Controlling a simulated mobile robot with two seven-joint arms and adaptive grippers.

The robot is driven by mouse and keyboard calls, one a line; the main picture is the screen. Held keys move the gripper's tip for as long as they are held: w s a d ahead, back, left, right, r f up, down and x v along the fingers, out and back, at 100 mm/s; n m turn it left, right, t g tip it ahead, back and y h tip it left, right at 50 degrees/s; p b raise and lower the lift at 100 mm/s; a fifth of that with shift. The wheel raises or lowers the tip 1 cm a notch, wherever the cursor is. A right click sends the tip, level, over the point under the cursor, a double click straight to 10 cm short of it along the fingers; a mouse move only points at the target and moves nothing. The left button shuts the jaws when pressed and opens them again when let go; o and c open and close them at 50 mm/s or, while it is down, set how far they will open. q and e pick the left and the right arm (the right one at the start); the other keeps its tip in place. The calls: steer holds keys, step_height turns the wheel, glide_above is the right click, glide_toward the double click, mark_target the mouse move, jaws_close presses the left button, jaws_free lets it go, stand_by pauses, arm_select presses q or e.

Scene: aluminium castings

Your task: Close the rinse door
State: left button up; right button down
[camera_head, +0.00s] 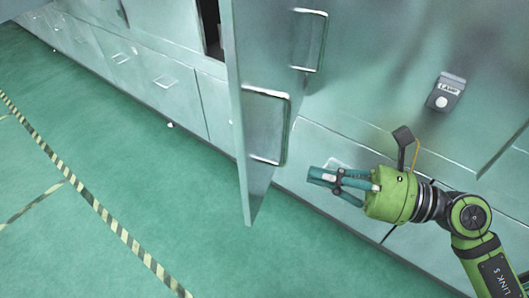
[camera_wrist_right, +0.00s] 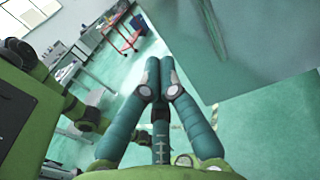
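The rinse door (camera_head: 262,60) is a tall pale green panel. It stands open, swung out from the cabinet front towards me, with its free edge over the floor. A metal bar handle (camera_head: 286,128) is on its right-hand face. My right gripper (camera_head: 318,177) is to the right of the door, below the handle, pointing left at it and apparently apart from it. In the right wrist view its fingers (camera_wrist_right: 160,72) are together with nothing between them. A pale panel, probably the door, fills the upper right there (camera_wrist_right: 245,45).
A second bar handle (camera_head: 309,40) shows higher up. A grey box labelled LAMP (camera_head: 446,93) is on the cabinet front at right. Drawers (camera_head: 165,81) line the lower left.

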mark_target(248, 157)
steer(key=p+x, duration=0.1)
steer(key=x, duration=0.2)
steer(key=p+x, duration=0.2)
steer(key=x, duration=0.1)
steer(key=p+x, duration=0.1)
steer(key=x, duration=0.2)
steer(key=shift+a+r+p, duration=0.1)
steer(key=shift+r+p, duration=0.15)
steer(key=shift+p, duration=0.05)
steer(key=shift+a+f, duration=0.2)
steer(key=shift+a, duration=0.15)
steer(key=shift+w, duration=0.1)
